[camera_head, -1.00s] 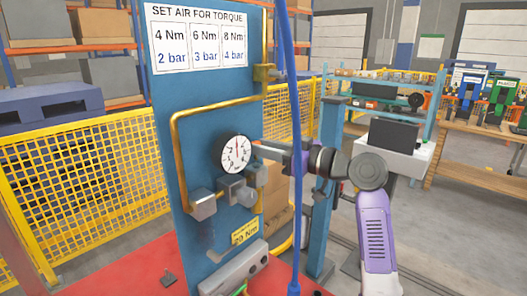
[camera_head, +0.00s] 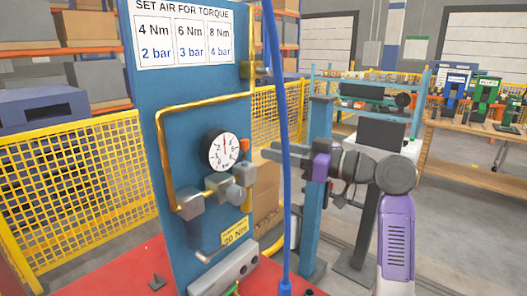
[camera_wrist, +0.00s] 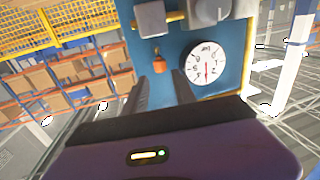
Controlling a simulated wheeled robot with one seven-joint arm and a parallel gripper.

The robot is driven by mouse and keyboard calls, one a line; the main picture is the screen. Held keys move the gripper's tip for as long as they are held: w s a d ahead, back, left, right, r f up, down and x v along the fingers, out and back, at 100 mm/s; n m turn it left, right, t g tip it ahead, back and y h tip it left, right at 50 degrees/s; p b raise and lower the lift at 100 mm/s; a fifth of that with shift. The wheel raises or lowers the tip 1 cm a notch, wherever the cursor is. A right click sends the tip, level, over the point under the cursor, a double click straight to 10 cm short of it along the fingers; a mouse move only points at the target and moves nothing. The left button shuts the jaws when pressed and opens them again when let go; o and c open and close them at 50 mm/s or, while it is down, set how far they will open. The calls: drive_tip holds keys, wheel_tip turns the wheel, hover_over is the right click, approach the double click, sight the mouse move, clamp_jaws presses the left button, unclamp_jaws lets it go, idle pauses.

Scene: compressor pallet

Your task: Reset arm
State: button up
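My gripper (camera_head: 268,156) points left toward the blue panel, a little right of the round gauge (camera_head: 224,150), and appears apart from the panel. In the wrist view the two dark fingers of my gripper (camera_wrist: 160,86) stand apart with nothing between them, so it is open. Beyond them are a small orange part (camera_wrist: 158,63) and the white-faced gauge (camera_wrist: 206,63), which appears upside down there. The orange part also shows beside the gauge in the head view (camera_head: 244,146). My arm with its purple link is at the right.
The blue panel (camera_head: 160,75) carries yellow pipes, grey fittings (camera_head: 222,183) and a torque chart (camera_head: 184,32). A blue hose (camera_head: 282,110) hangs in front, close to my gripper. Yellow mesh fencing (camera_head: 75,180) stands behind. A bench (camera_head: 470,150) is at the far right.

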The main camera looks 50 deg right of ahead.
drive_tip(key=shift+s, duration=0.45)
drive_tip(key=shift+d, duration=0.1)
drive_tip(key=s+d+r+m+t+h, duration=0.1)
drive_tip(key=d+r+m+t+h, duration=0.15)
drive_tip(key=d+m+h, duration=0.5)
drive_tip(key=s+a+f+m+g+h, duration=0.1)
drive_tip(key=s+a+f+m+h, duration=0.2)
drive_tip(key=f, duration=0.4)
drive_tip(key=s+a+f+m+g+h, duration=0.1)
drive_tip(key=s+a+f+h, duration=0.15)
drive_tip(key=a+f, duration=0.4)
drive_tip(key=s+a+f+n+g+y, duration=0.1)
drive_tip(key=s+a+f+n+y, duration=0.3)
drive_tip(key=s+a+f, duration=0.5)
drive_tip(key=s+a+f+n+g+y, duration=0.2)
drive_tip(key=s+a+f+n+y, duration=0.3)
drive_tip(key=s+a+f, duration=0.4)
drive_tip(key=s+a, duration=0.7)
drive_tip(key=shift+s, duration=0.3)
